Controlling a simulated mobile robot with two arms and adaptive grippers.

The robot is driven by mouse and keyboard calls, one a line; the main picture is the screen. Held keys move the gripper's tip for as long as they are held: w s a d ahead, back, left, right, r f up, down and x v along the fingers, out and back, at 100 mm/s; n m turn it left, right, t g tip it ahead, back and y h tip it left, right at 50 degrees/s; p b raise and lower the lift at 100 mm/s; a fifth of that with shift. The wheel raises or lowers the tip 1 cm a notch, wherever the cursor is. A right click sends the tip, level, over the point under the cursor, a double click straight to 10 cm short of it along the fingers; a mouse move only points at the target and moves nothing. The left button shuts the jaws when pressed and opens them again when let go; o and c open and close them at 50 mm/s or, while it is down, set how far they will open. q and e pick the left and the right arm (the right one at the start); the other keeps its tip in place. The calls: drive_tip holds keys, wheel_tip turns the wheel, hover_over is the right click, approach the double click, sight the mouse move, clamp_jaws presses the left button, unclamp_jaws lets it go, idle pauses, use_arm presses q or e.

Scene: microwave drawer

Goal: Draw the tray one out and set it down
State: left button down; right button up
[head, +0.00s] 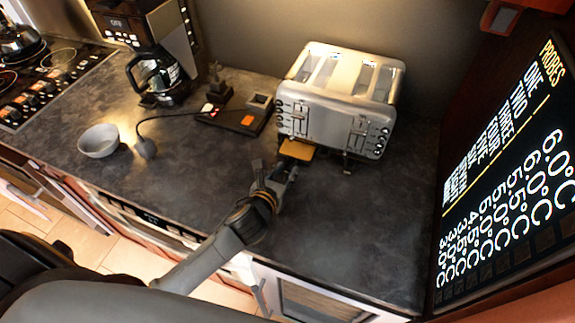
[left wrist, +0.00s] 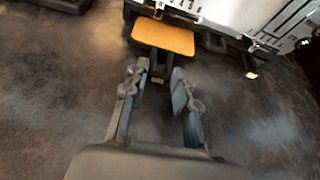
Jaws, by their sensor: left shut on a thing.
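The tray (head: 297,150) is a flat orange-tan plate. It sticks partly out from under the near left side of the silver toaster (head: 325,127), and the rest of it is hidden beneath the toaster. In the left wrist view the tray (left wrist: 164,38) has a small dark tab at its near edge. My left gripper (head: 275,168) is in front of the tray, with its fingertips at this tab, shut on it; it also shows in the left wrist view (left wrist: 161,74). My right gripper is not in view.
A dark device with a cord (head: 232,118) lies left of the toaster. A white bowl (head: 98,141) and a coffee maker (head: 158,75) stand farther left. The dark counter (head: 340,235) is clear in front and to the right. A sign panel (head: 510,170) is at right.

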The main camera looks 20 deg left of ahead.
use_arm(q)
drive_tip(key=shift+s+a+r+p, duration=0.1)
drive_tip(key=shift+s+p, duration=0.15)
drive_tip(key=shift+s, duration=0.85)
drive_tip(key=shift+s+d+r+p, duration=0.1)
drive_tip(key=shift+s+p, duration=0.15)
drive_tip(key=shift+s, duration=0.85)
drive_tip(key=shift+s+a+r+p, duration=0.1)
drive_tip(key=shift+s+p, duration=0.15)
drive_tip(key=shift+s, duration=0.85)
drive_tip(key=shift+s+a, duration=0.1)
drive_tip(key=shift+s, duration=2.6)
drive_tip(key=shift+f, duration=0.1)
drive_tip(key=shift+f, duration=0.25)
